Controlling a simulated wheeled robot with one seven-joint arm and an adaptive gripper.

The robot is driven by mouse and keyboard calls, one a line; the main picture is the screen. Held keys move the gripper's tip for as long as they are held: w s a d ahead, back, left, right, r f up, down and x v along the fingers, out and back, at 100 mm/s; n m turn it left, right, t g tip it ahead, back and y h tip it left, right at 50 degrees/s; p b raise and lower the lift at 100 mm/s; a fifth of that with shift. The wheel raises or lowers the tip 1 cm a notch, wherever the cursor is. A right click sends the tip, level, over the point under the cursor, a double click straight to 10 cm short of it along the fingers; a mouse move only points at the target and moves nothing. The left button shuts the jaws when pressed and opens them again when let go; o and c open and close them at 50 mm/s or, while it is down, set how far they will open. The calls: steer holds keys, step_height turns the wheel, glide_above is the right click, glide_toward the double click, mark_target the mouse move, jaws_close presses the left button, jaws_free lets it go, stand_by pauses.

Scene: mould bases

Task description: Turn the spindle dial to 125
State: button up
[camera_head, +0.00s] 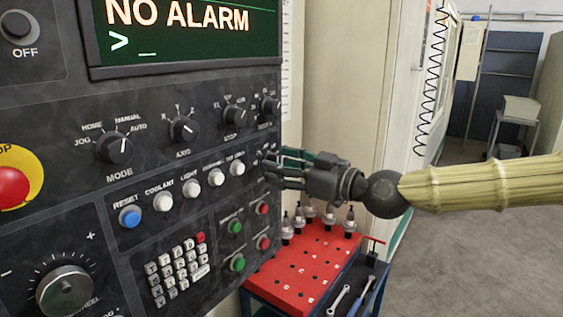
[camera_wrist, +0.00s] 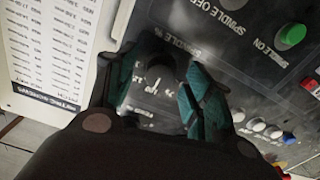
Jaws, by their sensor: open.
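The spindle dial (camera_wrist: 160,72) is a dark round knob under the label "SPINDLE %" in the wrist view. Its pointer and the set value are too blurred and shaded to read. My gripper (camera_wrist: 158,88) is open, with its teal fingers on either side of the dial; I cannot tell whether they touch it.
Close by on the panel are a green spindle-on button (camera_wrist: 291,35) and a row of round buttons (camera_head: 216,177). A printed chart (camera_wrist: 50,50) is left of the dial in the wrist view. A red-topped cart (camera_head: 290,272) with tool holders stands below my gripper.

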steer(key=shift+w+a, duration=0.1)
steer(key=shift+a, duration=0.05)
steer(key=shift+c, duration=0.4)
steer(key=c, duration=0.9)
steer(key=shift+c, duration=0.2)
steer(key=shift+m+b, duration=0.3)
steer(key=shift+f+m+b, duration=0.15)
steer(key=shift+m+b, duration=0.9)
steer(key=shift+m, duration=0.15)
steer(key=shift+m+b, duration=1.3)
steer(key=shift+m, duration=1)
steer(key=shift+r, duration=0.2)
